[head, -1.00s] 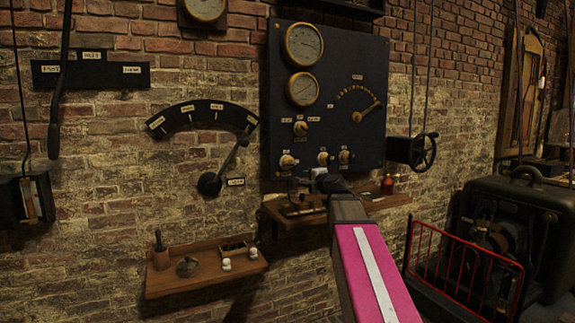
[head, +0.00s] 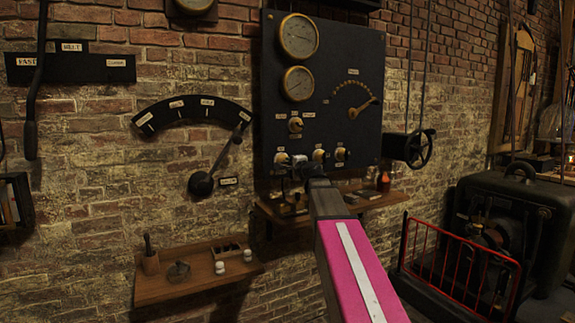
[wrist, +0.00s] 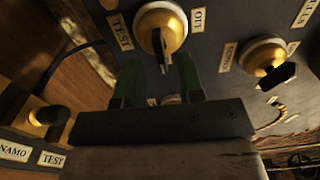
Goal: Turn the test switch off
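The test switch (wrist: 160,28) shows at the top of the wrist view. It is a round brass and white knob with a black lever, beside a label reading TEST. My gripper (wrist: 160,78) has two green fingers, set apart with a gap between them. The tip of the black lever appears in line with that gap; I cannot tell whether a finger touches it. In the head view my gripper (head: 300,172) is at the lower-left knobs of the dark panel (head: 350,60). The labels there are too small to read.
Another knob (wrist: 264,56) with a black lever is close on the right in the wrist view. A brass knob (wrist: 45,115) stands at lower left. A wooden shelf (head: 365,203) with small items sits just below the panel.

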